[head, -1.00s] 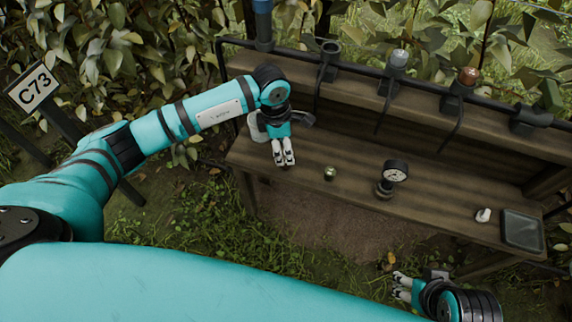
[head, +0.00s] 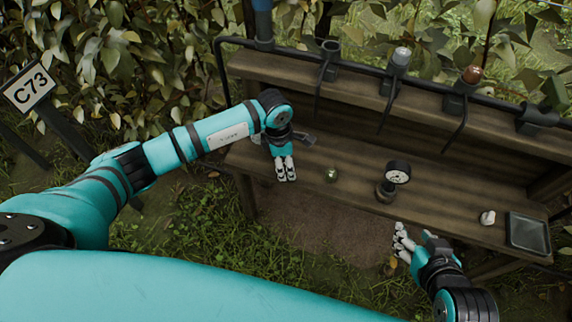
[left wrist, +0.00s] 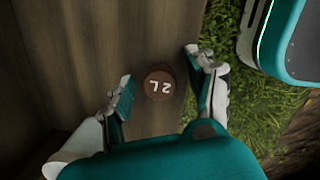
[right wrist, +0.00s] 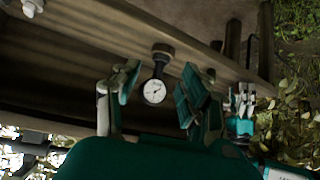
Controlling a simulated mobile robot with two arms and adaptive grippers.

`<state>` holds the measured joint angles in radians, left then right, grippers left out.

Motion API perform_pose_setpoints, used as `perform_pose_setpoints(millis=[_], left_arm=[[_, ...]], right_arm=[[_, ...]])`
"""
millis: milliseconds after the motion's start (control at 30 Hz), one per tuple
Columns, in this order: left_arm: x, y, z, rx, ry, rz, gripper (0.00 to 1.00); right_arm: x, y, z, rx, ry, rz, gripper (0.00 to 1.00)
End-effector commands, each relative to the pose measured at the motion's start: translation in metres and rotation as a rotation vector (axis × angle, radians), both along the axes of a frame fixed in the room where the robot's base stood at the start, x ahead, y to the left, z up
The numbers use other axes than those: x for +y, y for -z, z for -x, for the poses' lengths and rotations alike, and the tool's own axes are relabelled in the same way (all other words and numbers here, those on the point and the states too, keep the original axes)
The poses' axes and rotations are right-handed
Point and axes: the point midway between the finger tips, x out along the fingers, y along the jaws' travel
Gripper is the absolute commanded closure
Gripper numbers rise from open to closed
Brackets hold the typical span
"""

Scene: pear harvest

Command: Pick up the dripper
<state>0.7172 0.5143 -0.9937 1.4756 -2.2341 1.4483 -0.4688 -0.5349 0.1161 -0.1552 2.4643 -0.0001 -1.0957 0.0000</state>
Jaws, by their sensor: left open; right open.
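A round brown cap marked "2 L" (left wrist: 159,85), which looks like the dripper, stands on the wooden bench between the spread fingers of my left gripper (left wrist: 160,74) in the left wrist view. No finger visibly touches it. In the head view my left gripper (head: 286,176) points down over the bench's left part, and I cannot make out the brown cap there. My right gripper (head: 399,236) is open and empty at the bench's front edge, below the gauge. In the right wrist view my right gripper (right wrist: 157,84) faces the gauge, apart from it.
A small green round item (head: 331,174) stands right of my left gripper on the bench (head: 435,207). A dial gauge (head: 398,172), a small white item (head: 487,217) and a dark tray (head: 528,232) lie further right. A pipe with several holders (head: 397,62) runs behind.

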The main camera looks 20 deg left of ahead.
Motion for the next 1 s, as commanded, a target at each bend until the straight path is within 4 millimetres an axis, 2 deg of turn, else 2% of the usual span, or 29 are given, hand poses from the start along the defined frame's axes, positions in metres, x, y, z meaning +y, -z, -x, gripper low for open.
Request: perform_pose_setpoints(millis=[33,300,400,867,1000], left_arm=[[0.000,0.000,0.000,0.000,0.000,0.000,0.43],[0.000,0.000,0.000,0.000,0.000,0.000,0.78],[0.000,0.000,0.000,0.000,0.000,0.000,0.88],[0.000,-0.005,0.000,-0.001,0.000,0.000,0.88],[0.000,-0.015,-0.001,-0.002,0.000,-0.001,0.88]], right_arm=[[0.000,0.000,0.000,0.001,0.000,0.000,0.56],[0.000,0.000,0.000,0.002,0.000,0.000,0.56],[0.000,0.000,0.000,0.002,0.000,0.000,0.56],[-0.001,0.001,0.002,0.016,0.001,0.004,0.56],[-0.006,0.009,0.016,0.091,0.007,0.020,0.56]])
